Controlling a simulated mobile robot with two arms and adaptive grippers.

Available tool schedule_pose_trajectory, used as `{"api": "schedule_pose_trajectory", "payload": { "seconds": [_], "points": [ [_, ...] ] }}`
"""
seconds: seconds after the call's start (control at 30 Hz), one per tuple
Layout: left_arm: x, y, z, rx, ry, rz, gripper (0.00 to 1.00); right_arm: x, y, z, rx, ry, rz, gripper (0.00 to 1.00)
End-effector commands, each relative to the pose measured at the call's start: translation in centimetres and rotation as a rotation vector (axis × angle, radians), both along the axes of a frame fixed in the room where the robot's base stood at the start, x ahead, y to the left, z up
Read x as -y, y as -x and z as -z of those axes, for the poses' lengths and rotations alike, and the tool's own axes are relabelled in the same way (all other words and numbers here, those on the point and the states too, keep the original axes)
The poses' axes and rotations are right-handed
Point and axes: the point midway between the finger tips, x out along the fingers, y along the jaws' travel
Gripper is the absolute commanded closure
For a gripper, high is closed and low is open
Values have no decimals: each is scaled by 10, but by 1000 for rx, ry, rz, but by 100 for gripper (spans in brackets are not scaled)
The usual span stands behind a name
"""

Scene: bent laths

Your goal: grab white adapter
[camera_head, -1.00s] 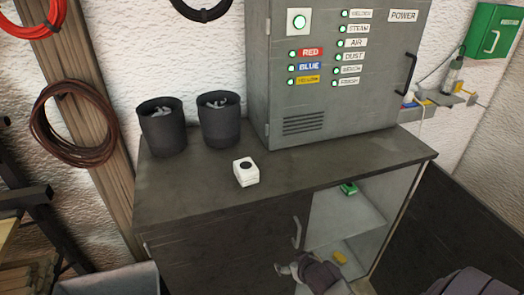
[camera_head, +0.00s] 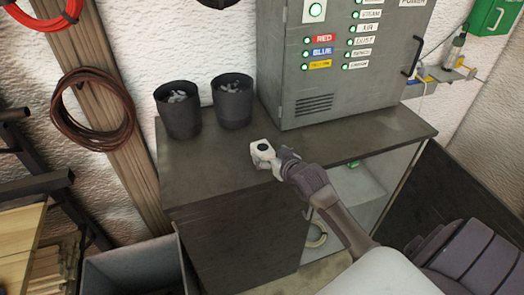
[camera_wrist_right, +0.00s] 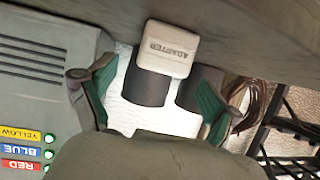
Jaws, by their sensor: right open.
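My left gripper is not in view.
Two dark cups (camera_head: 179,110) with contents stand behind the adapter to the left. A grey control box (camera_head: 335,75) stands at the back right of the cabinet top (camera_head: 205,178). An open shelf with a green item (camera_head: 352,164) lies below my right arm. A grey bin (camera_head: 130,275) is at lower left.

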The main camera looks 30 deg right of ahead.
Motion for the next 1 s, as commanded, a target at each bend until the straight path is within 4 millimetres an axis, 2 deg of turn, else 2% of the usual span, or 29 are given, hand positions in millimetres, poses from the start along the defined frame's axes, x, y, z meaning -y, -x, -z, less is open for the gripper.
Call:
{"api": "schedule_pose_trajectory", "payload": {
  "seconds": [0.23,0.43,0.77,1.0],
  "points": [
    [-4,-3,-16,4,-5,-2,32,0,-23,0,0,-1,0,10],
    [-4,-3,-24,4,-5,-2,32,2,-47,12,-1,0,0,10],
    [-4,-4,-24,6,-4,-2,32,3,-53,16,0,1,-1,10],
    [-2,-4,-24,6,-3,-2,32,3,-53,16,0,1,0,49]
  ]
}}
